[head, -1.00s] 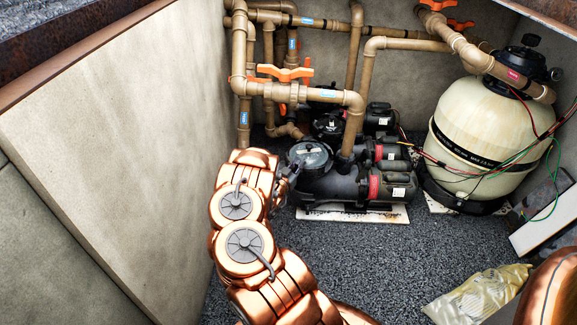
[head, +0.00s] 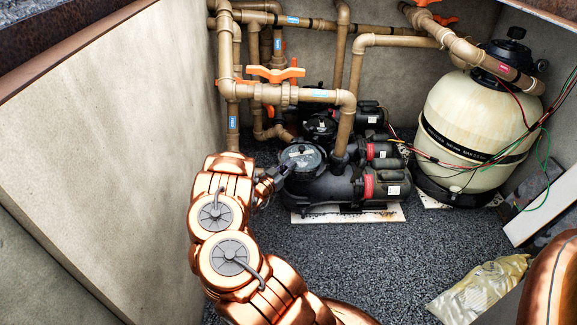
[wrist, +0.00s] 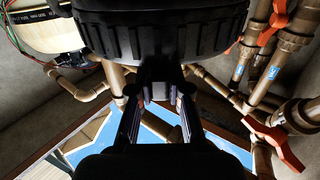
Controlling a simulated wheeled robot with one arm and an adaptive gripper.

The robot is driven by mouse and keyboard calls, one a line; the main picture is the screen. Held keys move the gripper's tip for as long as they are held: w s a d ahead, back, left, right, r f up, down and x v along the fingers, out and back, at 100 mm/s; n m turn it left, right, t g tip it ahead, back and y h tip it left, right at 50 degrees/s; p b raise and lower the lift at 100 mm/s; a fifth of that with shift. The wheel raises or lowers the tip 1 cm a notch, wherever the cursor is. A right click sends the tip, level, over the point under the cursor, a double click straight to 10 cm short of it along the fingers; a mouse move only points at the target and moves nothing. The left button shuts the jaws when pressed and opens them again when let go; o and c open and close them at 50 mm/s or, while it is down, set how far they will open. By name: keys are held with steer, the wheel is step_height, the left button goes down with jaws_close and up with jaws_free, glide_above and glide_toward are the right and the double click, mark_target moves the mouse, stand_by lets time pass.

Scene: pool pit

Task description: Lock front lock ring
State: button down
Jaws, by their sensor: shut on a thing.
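The front pump (head: 345,188) is black and lies low in the pit. Its round lid with the dark front lock ring (head: 303,157) faces up at the pump's left end. My gripper (head: 272,181) is at the ring's left front edge, small and partly hidden by my copper arm. In the wrist view, the black ribbed ring (wrist: 165,38) fills the top middle. My gripper (wrist: 160,98) is shut on a short dark tab that sticks out from the ring's edge. The ring's upper face and any lock marks cannot be made out.
Tan pipes with an orange-handled valve (head: 275,75) run above and behind the pump. A second pump (head: 320,127) is behind. A cream filter tank (head: 470,130) stands right, with loose wires. A plastic bag (head: 482,288) lies front right. The concrete wall (head: 110,150) is close left.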

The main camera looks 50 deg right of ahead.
steer(key=shift+r, duration=0.1)
steer(key=c, duration=1.1)
jaws_free()
steer(key=shift+w+a, duration=0.1)
steer(key=shift+w, duration=0.05)
steer(key=shift+a, duration=0.1)
steer(key=a, duration=1.1)
steer(key=shift+a, duration=0.4)
